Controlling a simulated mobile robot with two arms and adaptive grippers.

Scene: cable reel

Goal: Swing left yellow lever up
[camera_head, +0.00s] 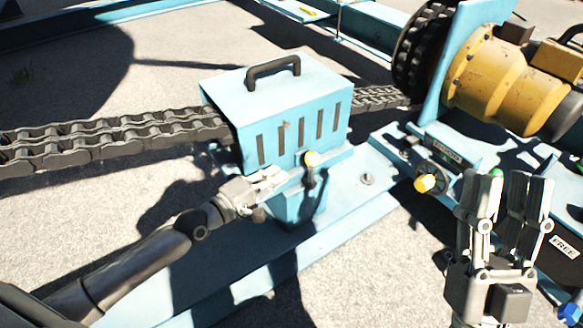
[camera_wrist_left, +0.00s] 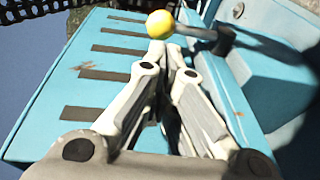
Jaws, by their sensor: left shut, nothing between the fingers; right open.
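The left yellow lever (camera_head: 311,159) sits on the front of the blue chain housing. Its yellow ball is at the upper end of a short dark stem in the head view. In the left wrist view the yellow ball (camera_wrist_left: 160,24) shows just beyond my fingertips, with its grey stem running right to a pivot. My left gripper (camera_head: 280,174) is shut and empty, left of the lever and close to the housing front; its fingers also show in the left wrist view (camera_wrist_left: 166,55). Contact with the ball cannot be told. My right gripper (camera_head: 508,190) is open and empty at the lower right.
The blue housing (camera_head: 290,100) with a black handle (camera_head: 272,68) covers the heavy chain (camera_head: 110,140). A second yellow knob (camera_head: 426,183) is on a panel to the right, near my right gripper. A yellow motor (camera_head: 500,80) stands at upper right. Blue frame rails (camera_head: 340,235) run below.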

